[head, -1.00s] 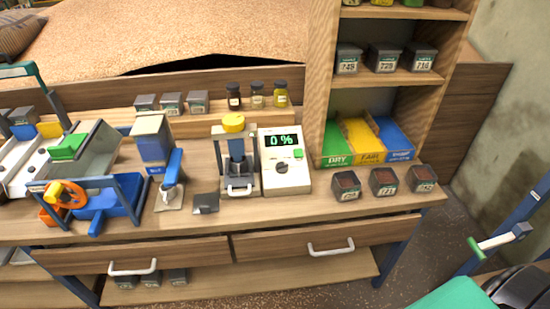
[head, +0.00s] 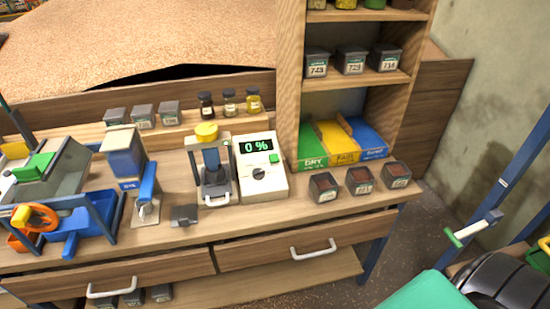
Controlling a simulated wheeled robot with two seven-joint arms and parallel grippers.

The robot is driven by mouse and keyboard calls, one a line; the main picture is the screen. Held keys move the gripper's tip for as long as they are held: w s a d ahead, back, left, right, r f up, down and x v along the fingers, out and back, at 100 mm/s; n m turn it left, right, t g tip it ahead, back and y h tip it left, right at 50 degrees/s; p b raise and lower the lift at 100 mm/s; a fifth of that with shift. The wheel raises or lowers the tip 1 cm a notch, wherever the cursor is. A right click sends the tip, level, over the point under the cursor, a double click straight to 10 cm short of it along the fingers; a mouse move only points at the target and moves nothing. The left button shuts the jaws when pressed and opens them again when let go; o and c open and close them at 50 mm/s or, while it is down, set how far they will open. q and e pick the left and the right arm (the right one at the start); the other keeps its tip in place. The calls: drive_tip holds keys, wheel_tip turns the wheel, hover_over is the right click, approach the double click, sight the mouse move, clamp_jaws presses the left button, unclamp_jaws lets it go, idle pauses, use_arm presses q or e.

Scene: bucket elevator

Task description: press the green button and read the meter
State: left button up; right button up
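The meter (head: 262,184) is a white box on the bench, right of the yellow-topped press. Its dark display (head: 256,146) reads "0 %" in green. The green button (head: 274,158) sits on its face just below the display's right end. A dark round knob (head: 259,173) is lower down on the face. Nothing touches the meter. Neither of my grippers shows in the head view.
A press with a yellow knob (head: 206,131) stands close left of the meter. Dark sample tins (head: 323,188) stand to its right. A shelf with green, yellow and blue trays (head: 342,142) rises behind. Drawer handles (head: 313,253) stick out below the bench top.

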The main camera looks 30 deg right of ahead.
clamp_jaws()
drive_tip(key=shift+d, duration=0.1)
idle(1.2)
